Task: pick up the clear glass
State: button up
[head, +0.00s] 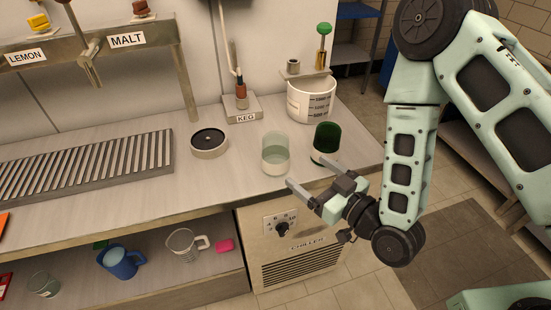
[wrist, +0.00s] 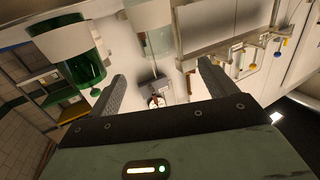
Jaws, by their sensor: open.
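The clear glass (head: 275,148) stands upright near the front edge of the counter, with a whitish lower part. It also shows inverted in the wrist view (wrist: 158,42), between and beyond the fingers. My gripper (head: 299,168) is open and empty at the counter's front edge, its fingers pointing towards the clear glass. In the wrist view, nothing is between the fingertips (wrist: 160,72). A dark green glass (head: 326,138) stands just right of the clear one; it shows at the left in the wrist view (wrist: 85,66).
A white measuring bucket (head: 311,103) stands behind the glasses. A round dark-topped puck (head: 208,142) and a drip grate (head: 85,168) lie to the left. The KEG tap (head: 241,92) is behind. The lower shelf holds a blue mug (head: 121,262), a jug (head: 183,246) and a greyish glass (head: 43,285).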

aim_at(282, 151)
jog(key=b+x, duration=0.2)
jog(key=x, duration=0.9)
jog(key=p+x, duration=0.1)
jog(key=x, duration=0.3)
jog(key=shift+w+d+r+p, duration=0.2)
jog(key=shift+d+r+p, duration=0.1)
jog(key=shift+r+p, duration=0.1)
jog(key=shift+w+a, duration=0.15)
jog(key=shift+w, duration=0.05)
jog(key=c, duration=1.2)
